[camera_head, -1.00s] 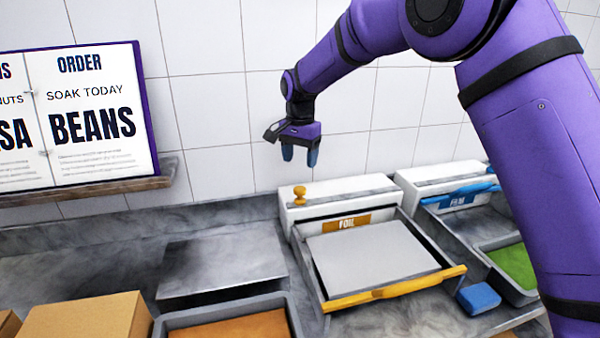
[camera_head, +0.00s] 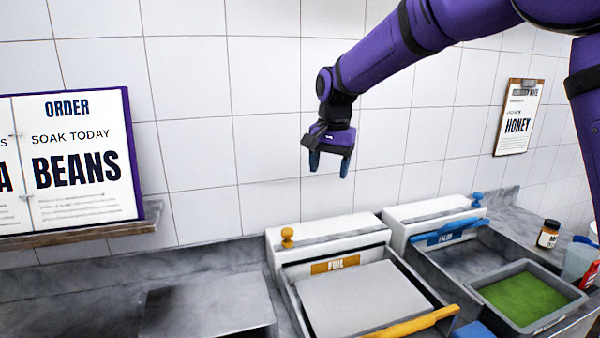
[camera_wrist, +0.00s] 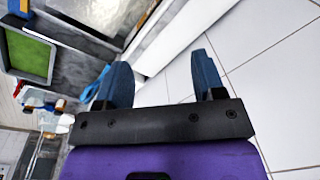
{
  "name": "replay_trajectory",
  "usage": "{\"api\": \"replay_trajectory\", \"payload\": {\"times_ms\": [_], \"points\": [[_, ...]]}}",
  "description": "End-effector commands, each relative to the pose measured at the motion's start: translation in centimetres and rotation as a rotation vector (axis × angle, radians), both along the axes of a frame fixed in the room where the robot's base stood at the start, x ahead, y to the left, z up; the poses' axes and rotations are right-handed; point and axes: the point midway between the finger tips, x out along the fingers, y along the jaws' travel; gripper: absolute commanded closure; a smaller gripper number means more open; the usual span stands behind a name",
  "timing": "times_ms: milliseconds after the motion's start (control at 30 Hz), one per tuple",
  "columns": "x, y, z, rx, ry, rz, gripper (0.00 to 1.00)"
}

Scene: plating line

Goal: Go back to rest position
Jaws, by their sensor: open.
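My gripper (camera_head: 329,164) hangs in the air in front of the tiled wall, above the back of the foil dispenser. Its two blue fingers are apart with nothing between them. In the wrist view the gripper (camera_wrist: 165,85) also shows its fingers spread and empty, with white wall tiles beyond. My purple arm reaches in from the upper right of the head view.
A grey tray with green content (camera_head: 573,304), a jar (camera_head: 548,234) and an order board (camera_head: 140,165) are nearby.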

Motion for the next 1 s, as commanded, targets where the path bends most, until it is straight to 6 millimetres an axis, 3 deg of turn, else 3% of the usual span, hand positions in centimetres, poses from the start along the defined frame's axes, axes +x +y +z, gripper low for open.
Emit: {"api": "replay_trajectory", "payload": {"times_ms": [33, 200, 500, 767, 1000], "points": [[-1.1, -1.7, 1.4, 0.007, -0.016, 0.009, 0.37], [-5.1, -6.7, 4.5, 0.019, -0.068, 0.058, 0.37], [-13.4, -14.2, 7.9, 0.011, -0.166, 0.147, 0.37], [-21.5, -19.0, 8.3, -0.022, -0.253, 0.223, 0.37], [-28.8, -22.1, 6.8, -0.077, -0.328, 0.291, 0.37]]}}
